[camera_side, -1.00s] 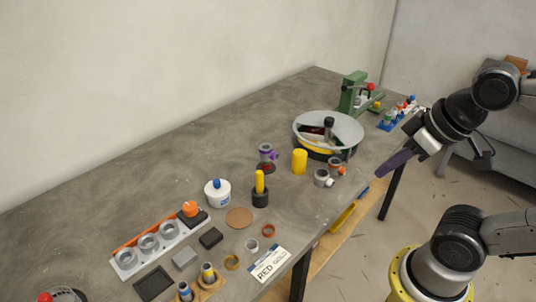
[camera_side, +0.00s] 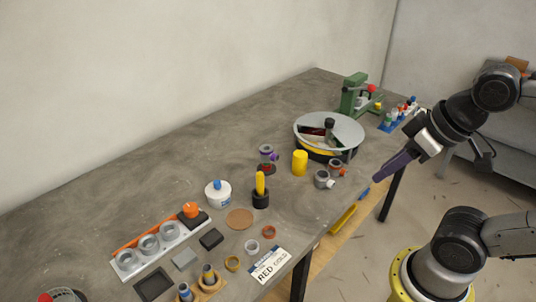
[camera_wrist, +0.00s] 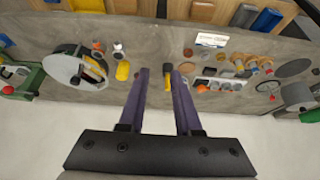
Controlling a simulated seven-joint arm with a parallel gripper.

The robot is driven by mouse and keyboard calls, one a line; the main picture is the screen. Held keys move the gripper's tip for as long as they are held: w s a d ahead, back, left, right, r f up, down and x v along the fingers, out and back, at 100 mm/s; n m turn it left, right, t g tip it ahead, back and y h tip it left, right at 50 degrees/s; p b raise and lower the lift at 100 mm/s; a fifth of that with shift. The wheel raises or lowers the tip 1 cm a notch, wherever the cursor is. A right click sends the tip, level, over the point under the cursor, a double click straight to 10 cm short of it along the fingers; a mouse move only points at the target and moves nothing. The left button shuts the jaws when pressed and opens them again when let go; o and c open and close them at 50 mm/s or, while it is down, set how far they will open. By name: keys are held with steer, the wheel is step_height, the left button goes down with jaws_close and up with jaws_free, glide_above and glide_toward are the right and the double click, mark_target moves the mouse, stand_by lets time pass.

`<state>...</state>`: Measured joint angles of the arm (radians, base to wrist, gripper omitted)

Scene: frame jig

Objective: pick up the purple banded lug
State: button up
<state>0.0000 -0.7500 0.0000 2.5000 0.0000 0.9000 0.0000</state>
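The purple banded lug (camera_side: 266,152) is a small grey upright piece with a purple knob on its right side. My gripper (camera_side: 378,178) has long purple fingers and hangs beyond the table's front edge, well to the right of the lug. In the wrist view the fingers of my gripper (camera_wrist: 158,70) are apart with nothing between them.
A round tray (camera_side: 352,130) stands behind the yellow cylinder. Two grey pieces, one with orange (camera_side: 337,165), the other plain (camera_side: 322,179), sit near the front edge. A black holder with a yellow stick (camera_side: 260,190) is close in front of the lug. A green press (camera_side: 352,95) stands farther back.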

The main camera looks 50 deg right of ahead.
steer(key=o, duration=1)
steer(key=w+d+r+m+g, duration=0.1)
steer(key=w+r+m, duration=0.3)
steer(key=w+r, duration=0.3)
steer(key=w+d+r+m, duration=0.1)
steer(key=w+r+m, duration=0.4)
steer(key=w, duration=0.4)
steer(key=m+g, duration=0.4)
steer(key=g, duration=0.1)
glide_above(269, 149)
steer(key=s, duration=0.2)
steer(key=f, duration=2.5)
steer(key=shift+w+a, duration=0.2)
steer(key=shift+a, duration=0.15)
steer(key=shift+w+a+f, duration=0.1)
steer(key=shift+a+f, duration=0.05)
steer(key=shift+f, duration=1.35)
steer(key=shift+w+a+f, duration=0.1)
steer(key=shift+f, duration=1.35)
